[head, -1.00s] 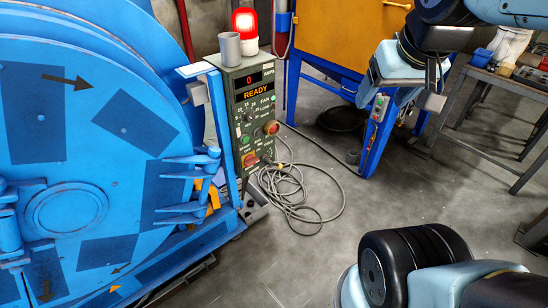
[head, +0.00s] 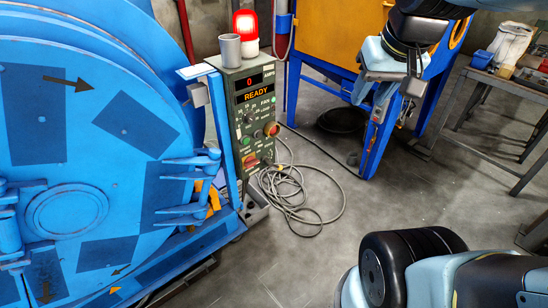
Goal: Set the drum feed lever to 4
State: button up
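The green control panel (head: 252,125) stands beside the blue drum door (head: 85,140). Its display reads 0 AMPS and READY. Below the display are small dials, labels such as FAN and LOAD, and red and orange knobs. I cannot make out a lever marked drum feed or its setting; the lettering is too small. My gripper end (head: 385,85) hangs at the upper right, in front of the orange and blue cabinet, well apart from the panel. Its fingers cannot be told apart from the wrist, so whether it is open or shut is unclear.
A grey cup (head: 230,49) and a lit red beacon (head: 245,28) are on top of the panel. A loose grey cable (head: 297,205) coils on the floor. A metal workbench (head: 500,85) with items stands at the right.

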jog(key=w+a+f+m+g+y, duration=0.1)
jog(key=w+a+f+g+y, duration=0.15)
jog(key=w+f, duration=0.65)
jog(key=w+a+f+m+g+y, duration=0.1)
jog(key=w+f+y, duration=0.3)
jog(key=w+f, duration=0.45)
jog(key=w+a+f+m+g+y, duration=0.1)
jog(key=w+a+f+g+y, duration=0.15)
jog(key=w+f, duration=0.6)
jog(key=w+d+f+m+t+y, duration=0.1)
jog(key=w+f+m+t+y, duration=0.15)
jog(key=w+f, duration=0.4)
jog(key=w+f+m+t+y, duration=0.2)
jog(key=w+f+m+y, duration=0.15)
jog(key=f, duration=0.55)
jog(key=m+t+h, duration=0.2)
jog(key=m+t, duration=0.6)
send_near(277, 167)
jog(key=x, duration=1)
jog(key=shift+w+a+f, duration=0.1)
jog(key=shift+w+a, duration=0.1)
jog(key=shift+w, duration=0.1)
jog(key=shift+c, duration=0.3)
grip_shut()
